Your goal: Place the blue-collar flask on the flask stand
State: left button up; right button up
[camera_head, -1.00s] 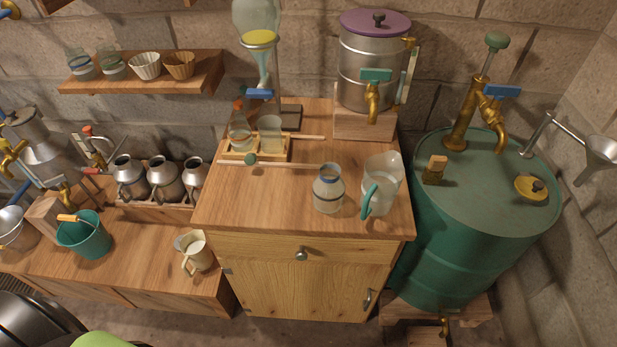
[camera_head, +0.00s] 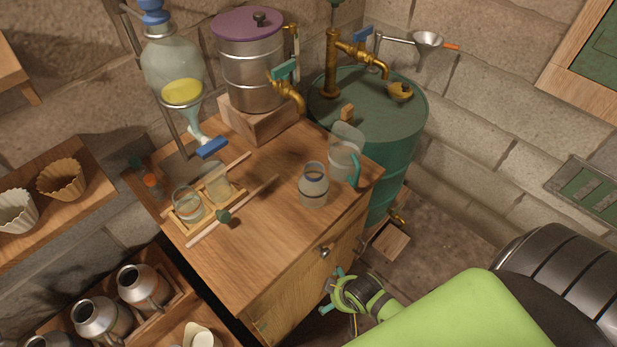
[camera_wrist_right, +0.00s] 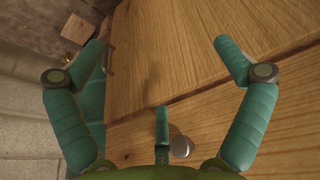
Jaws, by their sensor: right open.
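The blue-collar flask (camera_head: 313,188) is a clear, wide-bodied glass jar with a blue ring at its neck. It stands upright on the wooden cabinet top, left of a clear jug with a teal handle (camera_head: 344,160). A low wooden holder (camera_head: 181,230) with two glass vessels is further left; I cannot tell if it is the flask stand. My right gripper (camera_head: 331,291) is open and empty, below the top, by the cabinet front. In the right wrist view, its spread teal fingers (camera_wrist_right: 160,45) face the wooden front and a round knob. My left gripper is not in view.
A glass separating funnel (camera_head: 175,70) and a steel pot with brass tap (camera_head: 250,75) stand at the back. A green drum (camera_head: 385,115) is at the right. Wooden rods lie near the holder. The front middle of the cabinet top (camera_head: 255,250) is clear.

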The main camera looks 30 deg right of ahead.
jog(key=w+r+t+p, duration=0.1)
jog(key=w+r, duration=0.2)
jog(key=r, duration=0.5)
jog(key=w+r+t+p, duration=0.1)
jog(key=w+r, duration=0.2)
jog(key=r, duration=0.6)
jog(key=n+t+y+p, duration=0.2)
jog(key=t+y, duration=0.1)
send_near(321, 181)
jog(key=x, duration=0.4)
jog(key=shift+w+d+f, duration=0.1)
jog(key=shift+w+f, duration=0.1)
jog(key=shift+w, duration=0.05)
jog(key=shift+w+f, duration=0.3)
jog(key=shift+w, duration=0.2)
jog(key=x, duration=0.2)
jog(key=p+x, duration=0.1)
jog(key=x, duration=0.2)
jog(key=shift+s+a+f, duration=0.1)
jog(key=shift+s+a, duration=0.1)
jog(key=shift+a, duration=0.05)
jog(key=shift+w+a+f, duration=0.1)
jog(key=shift+w+f, duration=0.15)
jog(key=shift+f, duration=0.15)
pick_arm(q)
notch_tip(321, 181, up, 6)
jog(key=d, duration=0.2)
pick_arm(e)
jog(key=shift+s, duration=0.1)
jog(key=c, duration=1.3)
